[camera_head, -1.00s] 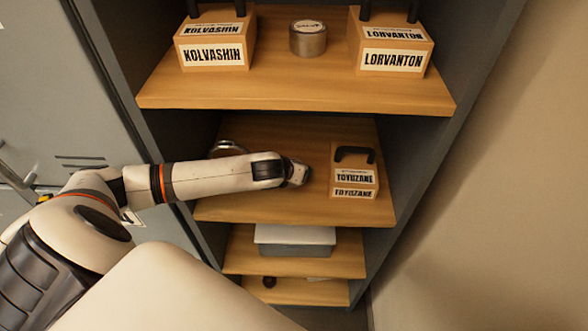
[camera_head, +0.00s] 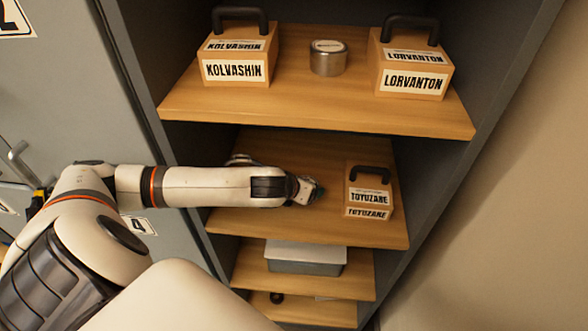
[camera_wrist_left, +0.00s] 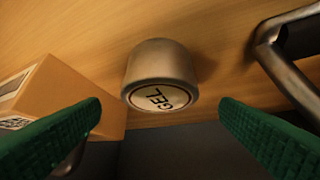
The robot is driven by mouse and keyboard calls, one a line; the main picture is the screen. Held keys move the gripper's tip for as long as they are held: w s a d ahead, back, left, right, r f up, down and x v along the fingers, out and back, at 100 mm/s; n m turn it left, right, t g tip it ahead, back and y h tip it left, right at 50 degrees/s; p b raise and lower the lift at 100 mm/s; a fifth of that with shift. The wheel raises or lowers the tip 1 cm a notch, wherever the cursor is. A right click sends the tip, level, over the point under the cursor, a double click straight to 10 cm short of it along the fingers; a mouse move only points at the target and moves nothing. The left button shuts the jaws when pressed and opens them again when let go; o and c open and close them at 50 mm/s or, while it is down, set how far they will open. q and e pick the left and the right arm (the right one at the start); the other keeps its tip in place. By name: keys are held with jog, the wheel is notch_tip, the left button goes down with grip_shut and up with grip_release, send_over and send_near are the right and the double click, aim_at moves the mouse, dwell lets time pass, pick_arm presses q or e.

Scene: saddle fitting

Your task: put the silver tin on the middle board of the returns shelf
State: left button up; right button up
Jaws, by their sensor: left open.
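In the left wrist view a silver tin (camera_wrist_left: 160,72), its round label reading GEL, stands on a wooden board (camera_wrist_left: 75,35). My left gripper (camera_wrist_left: 160,108) is open, with its green fingers on either side of the tin in the picture and a gap to each. In the head view my left gripper (camera_head: 312,190) is over the middle board (camera_head: 300,222) of the shelf, left of the TOYUZANE box (camera_head: 369,192); the GEL tin is not visible there, apparently hidden by my gripper. Another silver tin (camera_head: 328,60) stands on the upper board (camera_head: 310,108). My right gripper is not in view.
The KOLVASHIN box (camera_head: 238,58) and LORVANTON box (camera_head: 412,65) flank the upper tin. A curved metal object (camera_head: 241,159) lies behind my forearm; a metal bar (camera_wrist_left: 280,55) shows in the wrist view. A grey bin (camera_head: 306,258) sits on a lower board. Shelf walls enclose both sides.

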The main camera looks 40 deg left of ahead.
pick_arm(q)
jog(key=v, duration=0.6)
jog(key=shift+f, duration=0.1)
dwell(0.3)
